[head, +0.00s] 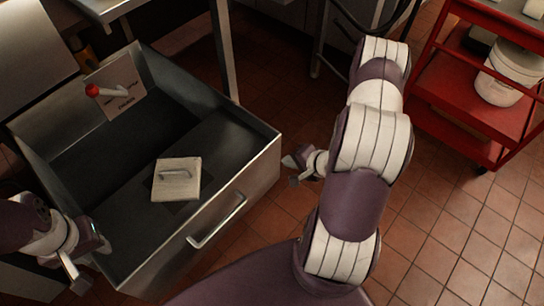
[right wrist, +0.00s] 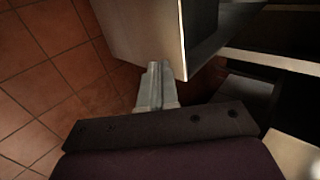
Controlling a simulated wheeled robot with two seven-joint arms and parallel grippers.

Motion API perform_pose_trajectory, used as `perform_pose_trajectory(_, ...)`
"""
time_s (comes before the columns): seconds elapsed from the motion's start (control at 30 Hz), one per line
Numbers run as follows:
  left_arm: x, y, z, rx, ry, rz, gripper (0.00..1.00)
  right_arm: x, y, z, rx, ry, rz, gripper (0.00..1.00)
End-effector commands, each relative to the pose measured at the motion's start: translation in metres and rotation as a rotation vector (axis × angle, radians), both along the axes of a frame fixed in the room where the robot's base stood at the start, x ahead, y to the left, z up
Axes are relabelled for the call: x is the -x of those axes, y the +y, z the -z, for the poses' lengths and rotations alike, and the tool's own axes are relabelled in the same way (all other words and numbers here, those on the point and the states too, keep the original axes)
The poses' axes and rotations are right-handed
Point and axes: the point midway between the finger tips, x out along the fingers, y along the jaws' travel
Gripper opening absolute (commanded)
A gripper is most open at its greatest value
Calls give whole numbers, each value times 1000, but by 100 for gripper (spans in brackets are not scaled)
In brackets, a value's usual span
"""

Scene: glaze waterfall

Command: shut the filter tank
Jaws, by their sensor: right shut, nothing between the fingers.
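The filter tank (head: 262,165) is a deep, grey metal drawer-like tank, pulled out and open at the left of the head view. Its front panel carries a bar handle (head: 217,222). My right gripper (head: 290,171) is shut and empty, just right of the front panel, apart from the handle. In the right wrist view its fingers (right wrist: 155,82) lie together beside a metal panel edge (right wrist: 183,45). My left gripper (head: 88,265) is by the tank's near left corner; its fingers are too unclear to judge.
Inside the tank lie a pale square plate with a handle (head: 176,180) and a labelled card (head: 117,92) beside a red-ended lever (head: 93,90). A red cart (head: 465,100) with a white bucket (head: 508,75) stands at the right. Tiled floor (head: 430,225) is clear between.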

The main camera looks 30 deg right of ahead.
Motion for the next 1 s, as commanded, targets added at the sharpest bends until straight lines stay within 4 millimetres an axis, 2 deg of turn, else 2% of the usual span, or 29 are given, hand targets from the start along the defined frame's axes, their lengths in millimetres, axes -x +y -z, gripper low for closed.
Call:
perform_pose_trajectory(0.03,0,0,12,0,0,0,35,-7,3,14,1,1,-5,0)
perform_pose_trajectory(0.2,0,0,29,0,0,0,35,-32,11,38,1,0,-4,0)
perform_pose_trajectory(0.3,0,0,35,0,0,0,35,-49,16,34,4,-2,-4,0)
perform_pose_trajectory(0.5,0,0,41,0,0,0,35,-67,21,31,3,0,0,0)
perform_pose_trajectory(1.0,0,0,39,0,0,0,35,-72,24,29,3,1,-1,0)
